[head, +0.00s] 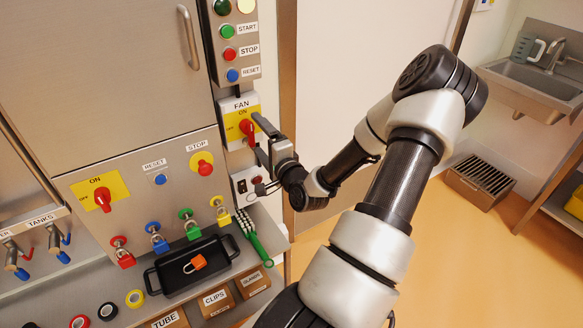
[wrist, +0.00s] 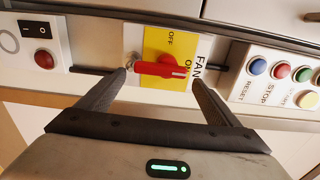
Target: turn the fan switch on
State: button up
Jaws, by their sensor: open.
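The fan switch is a red handle (head: 248,127) on a yellow plate (head: 231,131) under a FAN label. In the wrist view the red handle (wrist: 158,69) lies lengthwise between the fingers, its white-marked end toward the ON and FAN lettering. OFF is printed on the yellow plate (wrist: 160,42) to one side of it. My gripper (head: 262,141) is at the switch, just right of the handle. In the wrist view my gripper (wrist: 158,80) is open, one finger near each end of the handle. Contact cannot be told.
A START/STOP/RESET button box (head: 238,45) sits above the switch, and a small box with a red button (head: 248,185) below. Open floor (head: 450,240) lies right.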

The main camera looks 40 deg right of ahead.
jog(key=d+p+v, duration=0.1)
jog(key=p+v, duration=0.2)
jog(key=v, duration=1.4)
jog(key=shift+s, duration=0.2)
dwell(0.7)
jog(key=shift+a+r, duration=0.1)
jog(key=shift+r, duration=0.15)
jog(key=shift+f, duration=0.1)
